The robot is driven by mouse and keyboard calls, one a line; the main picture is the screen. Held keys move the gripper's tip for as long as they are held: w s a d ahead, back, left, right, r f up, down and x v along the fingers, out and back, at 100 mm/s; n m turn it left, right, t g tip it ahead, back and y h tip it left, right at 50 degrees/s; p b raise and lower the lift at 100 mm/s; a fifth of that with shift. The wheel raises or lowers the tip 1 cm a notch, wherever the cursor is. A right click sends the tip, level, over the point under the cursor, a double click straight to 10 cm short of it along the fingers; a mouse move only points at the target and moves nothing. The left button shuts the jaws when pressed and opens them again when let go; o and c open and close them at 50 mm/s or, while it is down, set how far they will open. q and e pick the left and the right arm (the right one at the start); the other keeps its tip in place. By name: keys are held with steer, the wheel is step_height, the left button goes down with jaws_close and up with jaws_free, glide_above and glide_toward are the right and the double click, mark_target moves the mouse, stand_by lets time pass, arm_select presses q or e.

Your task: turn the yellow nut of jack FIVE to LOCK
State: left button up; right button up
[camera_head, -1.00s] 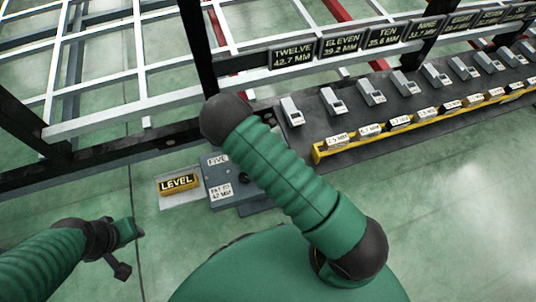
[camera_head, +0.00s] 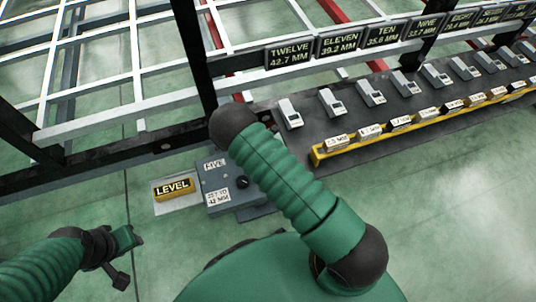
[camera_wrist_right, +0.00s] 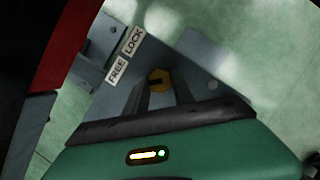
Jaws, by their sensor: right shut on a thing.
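In the right wrist view the yellow nut (camera_wrist_right: 163,76) sits on a grey plate, with a dark mark across it. A label strip beside it reads FREE (camera_wrist_right: 118,69) and LOCK (camera_wrist_right: 132,40). My right gripper (camera_wrist_right: 158,90) is shut on the nut, its grey fingers reaching up to it from below. In the head view the right gripper is hidden behind its own green arm. The grey FIVE box (camera_head: 215,182) with a black knob stands on the floor beside the frame. My left gripper (camera_head: 122,258) hangs at lower left, away from it; its jaw state is unclear.
A yellow LEVEL block (camera_head: 174,187) sits left of the FIVE box. At right a dark mat (camera_head: 440,130) carries several grey gauges and a yellow tray (camera_head: 318,156) of labelled blocks. Dark and white frame beams run behind. The green floor at lower right is clear.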

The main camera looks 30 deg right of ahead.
jaws_close()
steer(key=m, duration=0.1)
steer(key=m+g+p, duration=0.1)
steer(key=m, duration=0.1)
steer(key=shift+w+m+h, duration=0.2)
steer(key=shift+m+h, duration=0.1)
steer(key=m+g, duration=0.1)
steer(key=m, duration=0.2)
steer(key=shift+w+m+g, duration=0.15)
steer(key=shift+m+g, duration=0.15)
steer(key=shift+g, duration=0.1)
steer(key=m+b, duration=0.1)
steer(key=m, duration=0.1)
steer(key=m+g+b, duration=0.1)
steer(key=m, duration=0.1)
steer(key=shift+d+f+m+g, duration=0.1)
steer(key=shift+m+g, duration=0.2)
steer(key=shift+w+d+m+g+y+b, duration=0.1)
steer(key=shift+m+g+y+b, duration=0.3)
steer(key=shift+m, duration=0.75)
steer(key=shift+w+m+g+y+b, duration=0.1)
steer(key=shift+m+g+y+b, duration=0.3)
steer(key=shift+m, duration=0.75)
steer(key=shift+s, duration=0.1)
steer(key=o, duration=1.1)
jaws_free()
